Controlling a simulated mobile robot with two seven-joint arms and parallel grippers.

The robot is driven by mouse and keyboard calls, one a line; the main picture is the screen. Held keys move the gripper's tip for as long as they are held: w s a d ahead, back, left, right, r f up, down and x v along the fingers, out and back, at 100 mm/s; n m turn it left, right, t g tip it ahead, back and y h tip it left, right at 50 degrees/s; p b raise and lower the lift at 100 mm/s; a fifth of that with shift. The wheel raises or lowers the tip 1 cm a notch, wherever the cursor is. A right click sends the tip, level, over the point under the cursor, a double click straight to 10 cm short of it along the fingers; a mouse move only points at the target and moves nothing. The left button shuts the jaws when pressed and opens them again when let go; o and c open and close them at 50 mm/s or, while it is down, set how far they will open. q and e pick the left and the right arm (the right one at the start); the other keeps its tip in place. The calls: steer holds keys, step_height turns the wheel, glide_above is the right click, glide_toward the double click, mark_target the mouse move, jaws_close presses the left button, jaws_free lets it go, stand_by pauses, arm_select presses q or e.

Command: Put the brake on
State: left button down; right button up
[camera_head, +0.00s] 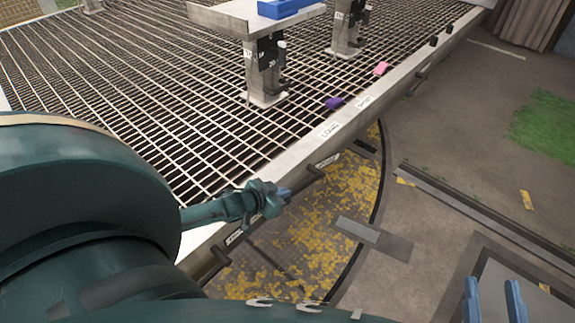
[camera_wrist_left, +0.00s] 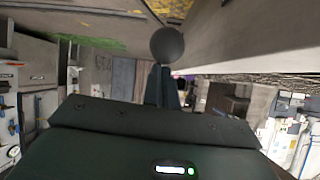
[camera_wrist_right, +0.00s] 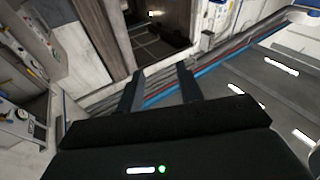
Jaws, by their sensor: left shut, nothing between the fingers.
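My left gripper (camera_head: 285,194) is shut and empty beside the pale edge beam of the turntable deck (camera_head: 290,150). A dark handle (camera_head: 315,172) sticks out from the beam just past its fingertips. In the left wrist view a dark round knob (camera_wrist_left: 167,46) is right in front of the shut left fingers (camera_wrist_left: 163,72); I cannot tell whether they touch. Small white labels (camera_head: 327,160) are on the beam, too small to read surely, so I cannot tell which handle is the brake. My right gripper (camera_head: 491,283) is open and empty at the lower right, away from the deck.
A pale stand with a blue tray (camera_head: 283,8) rises from the grating. A purple block (camera_head: 334,103) and a pink block (camera_head: 381,68) lie near the edge. Another dark handle (camera_head: 416,86) is farther along the beam. Yellow-littered pit ground (camera_head: 320,225) lies below; open floor is right.

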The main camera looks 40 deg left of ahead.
arm_select(q)
steer(key=shift+s+f+b, duration=0.15)
steer(key=shift+s+f, duration=0.2)
steer(key=shift+f, duration=0.55)
steer(key=shift+s+f+b, duration=0.15)
steer(key=shift+s+f, duration=0.15)
steer(key=shift+f, duration=0.6)
arm_select(e)
steer(key=shift+w+a+r, duration=0.1)
steer(key=shift+r, duration=0.1)
arm_select(q)
steer(key=shift+r, duration=0.1)
arm_select(e)
steer(key=shift+r, duration=0.1)
arm_select(q)
step_height(320, 180, up, 4)
steer(key=p, duration=0.5)
steer(key=s+f+p, duration=0.1)
steer(key=s+f, duration=0.2)
steer(key=s, duration=0.6)
steer(key=shift+s+a+f, duration=0.2)
steer(key=shift+a+f, duration=0.2)
arm_select(e)
steer(key=shift+s+d+g+h, duration=0.35)
steer(key=shift+d+g+h, duration=0.15)
steer(key=shift+d+h, duration=0.25)
